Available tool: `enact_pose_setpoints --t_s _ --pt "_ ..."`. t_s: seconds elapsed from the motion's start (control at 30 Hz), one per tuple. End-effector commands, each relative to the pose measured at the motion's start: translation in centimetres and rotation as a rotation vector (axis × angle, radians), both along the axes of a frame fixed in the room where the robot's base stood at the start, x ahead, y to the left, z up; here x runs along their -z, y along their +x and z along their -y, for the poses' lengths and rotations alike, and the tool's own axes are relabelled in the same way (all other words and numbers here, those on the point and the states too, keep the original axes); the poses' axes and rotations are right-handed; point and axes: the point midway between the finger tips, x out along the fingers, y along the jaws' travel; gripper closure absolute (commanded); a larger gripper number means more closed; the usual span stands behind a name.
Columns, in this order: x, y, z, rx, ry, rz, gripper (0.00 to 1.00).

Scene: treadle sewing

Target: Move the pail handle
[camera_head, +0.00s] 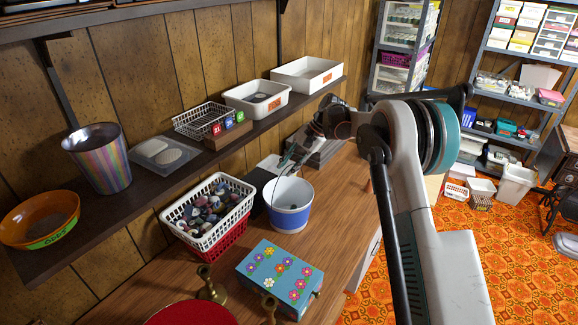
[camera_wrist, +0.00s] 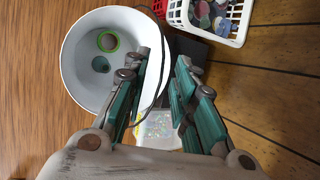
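The pail, white with a blue band, stands on the wooden table in the head view (camera_head: 290,219). In the wrist view, its round white inside (camera_wrist: 82,55) shows at upper left. Its thin wire handle (camera_wrist: 163,50) appears raised and curves through the gap between my fingers. My gripper (camera_wrist: 161,62) is open, with its teal-sided fingers apart beside the pail's rim. Whether a finger touches the handle I cannot tell. In the head view my gripper (camera_head: 290,157) is above the pail's back rim and partly hidden by my arm.
A green ring (camera_wrist: 108,41) lies in the pail. A white basket of stones (camera_head: 215,224) stands left of it, stacked on a red basket. A flowered blue box (camera_head: 270,252) lies in front. A shelf (camera_head: 150,180) with trays runs along the wall. Brass candlesticks stand near the front.

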Motion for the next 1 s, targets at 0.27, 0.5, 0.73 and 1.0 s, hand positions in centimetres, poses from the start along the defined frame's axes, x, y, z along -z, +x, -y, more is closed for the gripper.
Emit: enact_pose_setpoints --t_s 0.27,0.5,0.73,1.0 --pt "-3.6 0.2 2.5 0.002 0.000 0.000 0.75" --pt "-7.5 0.3 5.1 0.002 0.000 -0.001 0.75" --pt "-9.4 0.4 6.4 0.000 0.000 0.000 0.75" --pt "-9.7 0.4 6.6 0.000 0.000 0.000 0.75"
